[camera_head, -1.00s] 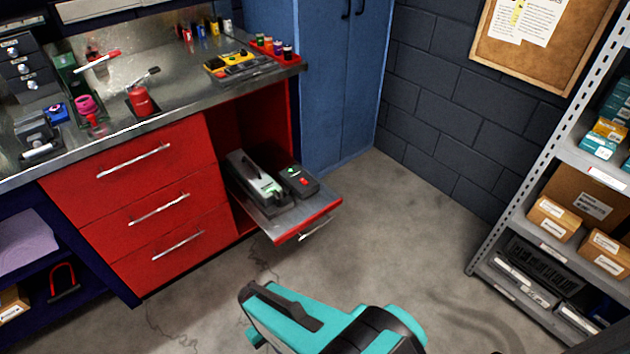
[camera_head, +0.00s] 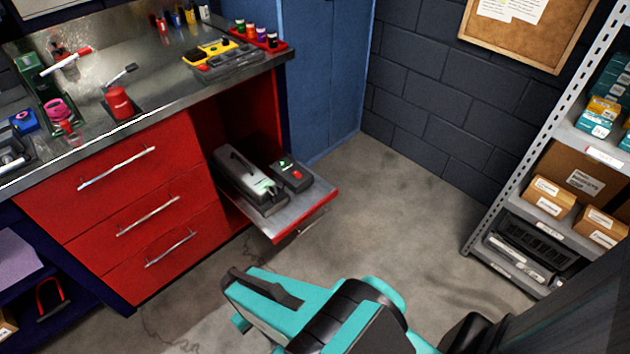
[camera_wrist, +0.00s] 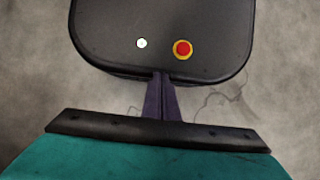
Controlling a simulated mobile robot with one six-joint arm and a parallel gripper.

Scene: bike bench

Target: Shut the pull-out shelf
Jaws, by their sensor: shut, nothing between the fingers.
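The pull-out shelf (camera_head: 292,222) is out from the red bench cabinet, on the right below the worktop in the head view. It has a grey metal top and a red front edge with a handle. A long grey-and-black device (camera_head: 250,180) and a small black box with a red button (camera_head: 292,174) stand on it. My teal arm is at the bottom of the head view, apart from the shelf in the picture; I cannot make out fingers there. In the wrist view my gripper (camera_wrist: 160,76) is shut and empty, pointing over my own black base, and the shelf does not show.
Three closed red drawers (camera_head: 140,215) lie left of the shelf opening. A blue cabinet (camera_head: 325,85) stands behind, and a grey rack (camera_head: 500,190) with boxes stands at the right. The concrete floor (camera_head: 400,220) between shelf and rack is clear.

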